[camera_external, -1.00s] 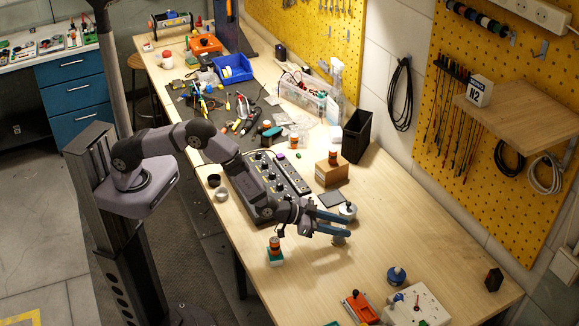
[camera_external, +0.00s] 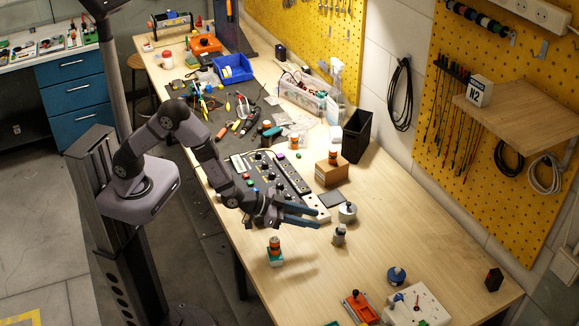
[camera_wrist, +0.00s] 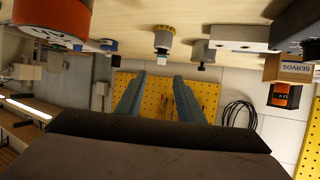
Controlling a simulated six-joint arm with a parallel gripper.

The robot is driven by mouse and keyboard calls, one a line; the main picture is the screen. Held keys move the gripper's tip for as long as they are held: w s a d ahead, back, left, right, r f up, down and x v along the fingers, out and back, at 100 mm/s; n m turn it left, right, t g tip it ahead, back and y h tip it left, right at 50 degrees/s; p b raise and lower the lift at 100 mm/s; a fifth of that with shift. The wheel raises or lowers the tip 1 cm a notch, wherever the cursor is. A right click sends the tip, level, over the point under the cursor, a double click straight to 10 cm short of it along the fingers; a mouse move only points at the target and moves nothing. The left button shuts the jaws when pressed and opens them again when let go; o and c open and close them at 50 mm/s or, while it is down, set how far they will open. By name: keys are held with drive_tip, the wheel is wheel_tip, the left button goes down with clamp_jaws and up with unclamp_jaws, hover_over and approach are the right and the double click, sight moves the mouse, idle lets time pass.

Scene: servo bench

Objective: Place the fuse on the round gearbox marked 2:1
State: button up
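My gripper (camera_external: 318,218) is open and empty above the bench, its two blue fingers apart; they also show in the wrist view (camera_wrist: 158,88). An orange piece with a dark top (camera_external: 275,244) stands on a green-and-white base left of and below the gripper. A large orange round piece with a marked pale face (camera_wrist: 50,22) shows in the wrist view. The 2:1 marking is not readable, and I cannot tell which piece is the fuse.
A black control panel (camera_external: 262,170) lies behind the gripper. A cardboard box (camera_external: 331,172) carries an orange-black item. A black bin (camera_external: 357,136) stands near the wall. A blue knob piece (camera_external: 397,276) and a white panel (camera_external: 418,306) are at the front right. The bench between is clear.

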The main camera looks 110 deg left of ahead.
drive_tip(key=shift+s+d+r, duration=0.2)
drive_tip(key=shift+s, duration=0.3)
drive_tip(key=shift+d, duration=0.1)
drive_tip(key=s+d+r+m+g+h+p, duration=0.2)
drive_tip(key=s+d+m+g+h+p, duration=0.15)
drive_tip(key=s+d+m+h, duration=0.6)
drive_tip(key=s+f+n+g+y+b, duration=0.2)
drive_tip(key=s+g, duration=0.2)
drive_tip(key=s, duration=0.8)
drive_tip(key=s+f+n+g+y+b, duration=0.1)
drive_tip(key=s+g, duration=0.4)
drive_tip(key=s, duration=0.8)
drive_tip(key=shift+s+f+n+y+b, duration=0.3)
drive_tip(key=shift+f+n+y, duration=0.35)
drive_tip(key=shift+n, duration=0.4)
drive_tip(key=shift+a, duration=0.1)
